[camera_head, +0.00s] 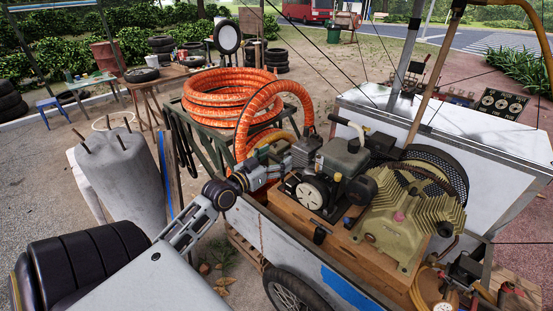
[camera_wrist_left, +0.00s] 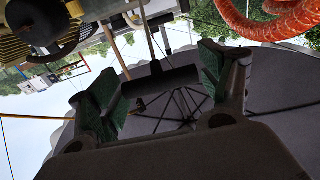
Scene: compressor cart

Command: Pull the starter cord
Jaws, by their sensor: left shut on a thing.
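The small black and grey engine (camera_head: 340,165) stands on a wooden board on the cart, with its round starter housing (camera_head: 310,192) facing my side. My left gripper (camera_head: 277,172) is beside the engine, just left of the housing. In the left wrist view the dark bar-shaped starter handle (camera_wrist_left: 160,82) lies between the green-padded fingers of my left gripper (camera_wrist_left: 162,88), which is shut on it. A thin light line, the starter cord (camera_wrist_left: 149,35), runs up from the handle. In the head view the handle and cord are too small or hidden to make out. My right gripper is not in view.
The olive compressor (camera_head: 410,220) sits right of the engine, beside a black mesh guard (camera_head: 445,170). An orange hose (camera_head: 225,95) is coiled behind my left gripper and arches close to it. A grey sack-like object (camera_head: 118,175) stands left of my arm. Open ground lies between.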

